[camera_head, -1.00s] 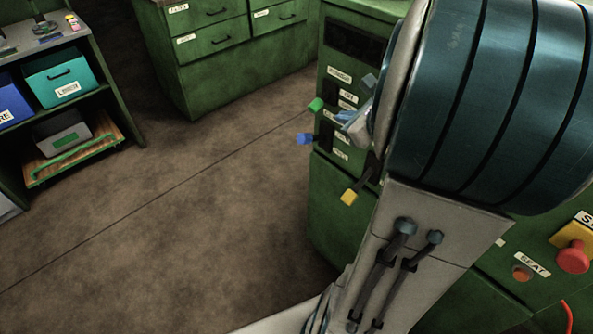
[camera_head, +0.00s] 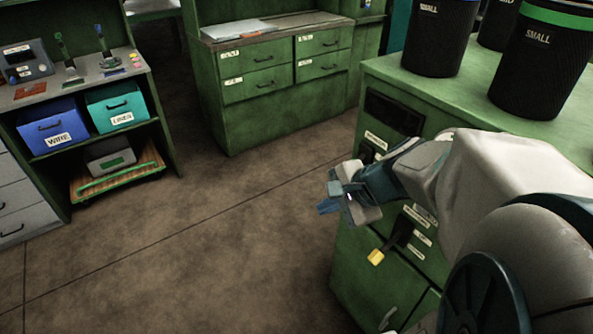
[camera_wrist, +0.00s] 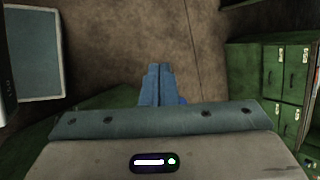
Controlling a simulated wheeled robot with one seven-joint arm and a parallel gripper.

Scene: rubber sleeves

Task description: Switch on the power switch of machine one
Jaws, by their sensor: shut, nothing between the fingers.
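The green machine (camera_head: 362,262) stands right of centre in the head view. Its side panel carries several white labels, too small to read surely, and levers. A yellow-ended lever (camera_head: 376,257) sticks out low on the panel. A blue end (camera_head: 325,207) shows just below my gripper, probably another lever's knob. The green-ended lever is hidden behind my gripper. My gripper (camera_head: 335,190) is in front of the panel, at lever height; I cannot tell whether it touches one. In the wrist view its blue fingers (camera_wrist: 157,70) are together and empty, with a darker blue bit (camera_wrist: 183,100) beside them.
Black bins (camera_head: 437,38) stand on the machine's green top (camera_head: 470,85). A green drawer cabinet (camera_head: 285,75) is at the back. A shelf with a blue bin (camera_head: 52,128) and a teal bin (camera_head: 117,108) is at left. The floor (camera_head: 190,240) between is clear.

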